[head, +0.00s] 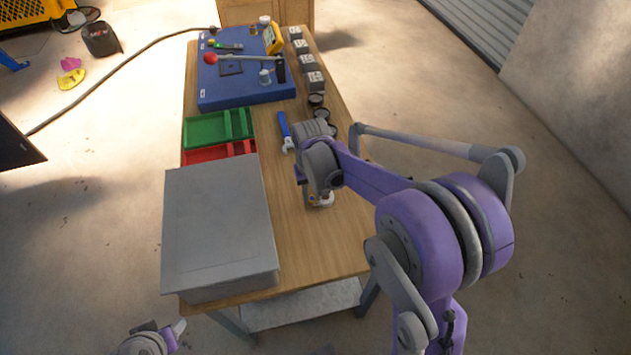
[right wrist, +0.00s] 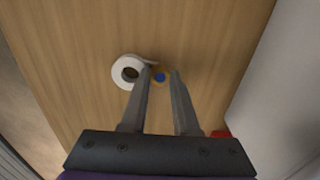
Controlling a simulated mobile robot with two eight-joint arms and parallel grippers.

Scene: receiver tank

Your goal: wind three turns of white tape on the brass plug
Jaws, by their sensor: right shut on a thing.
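The brass plug (right wrist: 160,76), a yellowish ring with a blue centre, sits between the fingertips of my right gripper (right wrist: 161,71). The gripper is shut on it. The white tape roll (right wrist: 128,72) lies beside the left finger in the right wrist view, and a short strip runs from its top towards the plug. I cannot tell how much tape is on the plug. In the head view the tape roll (head: 327,199) shows on the bench below my right wrist, which partly hides the plug. My left gripper (head: 172,338) is at the bottom edge, partly cut off, clear of the bench.
A large grey box (head: 218,225) covers the near left of the wooden bench (head: 300,255). Green (head: 205,130) and red (head: 200,154) trays lie behind it. A blue-handled tool (head: 284,127), a blue board (head: 247,90) and several dark blocks stand farther back. The near right of the bench is clear.

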